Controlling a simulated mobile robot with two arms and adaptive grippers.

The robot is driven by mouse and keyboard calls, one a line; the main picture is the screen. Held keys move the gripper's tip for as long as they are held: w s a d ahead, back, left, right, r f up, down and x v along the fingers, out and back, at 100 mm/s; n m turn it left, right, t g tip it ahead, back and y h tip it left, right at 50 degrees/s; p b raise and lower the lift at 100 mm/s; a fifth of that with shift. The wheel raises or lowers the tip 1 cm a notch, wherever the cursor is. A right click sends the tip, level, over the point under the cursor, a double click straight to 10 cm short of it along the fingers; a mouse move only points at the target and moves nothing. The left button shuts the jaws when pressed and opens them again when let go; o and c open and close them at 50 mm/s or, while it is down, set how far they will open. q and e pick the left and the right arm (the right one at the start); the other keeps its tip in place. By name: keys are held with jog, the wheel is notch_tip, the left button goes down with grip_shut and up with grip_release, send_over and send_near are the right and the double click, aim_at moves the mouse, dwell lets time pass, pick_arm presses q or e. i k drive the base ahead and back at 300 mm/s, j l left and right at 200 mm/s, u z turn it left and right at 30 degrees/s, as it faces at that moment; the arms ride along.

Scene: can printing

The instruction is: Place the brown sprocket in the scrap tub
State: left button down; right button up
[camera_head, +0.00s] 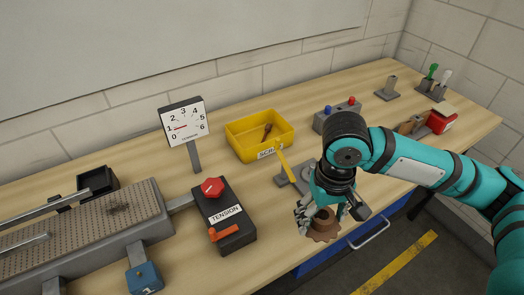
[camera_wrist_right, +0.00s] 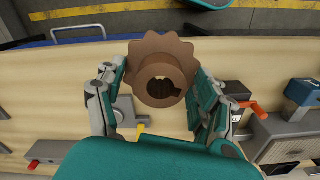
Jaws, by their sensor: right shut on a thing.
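The brown sprocket (camera_head: 322,226) is a toothed wheel with a raised hub and a keyed bore. My right gripper (camera_head: 328,208) is shut on it near the table's front edge. In the right wrist view the sprocket (camera_wrist_right: 160,68) sits between the two fingers of the gripper (camera_wrist_right: 160,88). The yellow scrap tub (camera_head: 238,145) stands further back and to the left of the gripper, with a brown-handled tool (camera_head: 267,131) inside. Its front label is partly hidden by a yellow lever. My left gripper is not in view.
A yellow lever (camera_head: 285,163) on a grey base rises between the tub and my right gripper. A tension box (camera_head: 232,235) with red and orange knobs and a dial gauge (camera_head: 184,122) stand left. A button box (camera_head: 338,114) is behind my arm. Bare wood lies left of the tub.

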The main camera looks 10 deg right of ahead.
aim_at(257, 142)
jog(key=k+u, duration=0.15)
jog(key=u, duration=0.25)
jog(key=k+u, duration=0.15)
jog(key=u, duration=0.25)
jog(key=k+j+u, duration=0.1)
jog(key=u, duration=0.25)
jog(key=l+u, duration=0.35)
jog(key=l, duration=2)
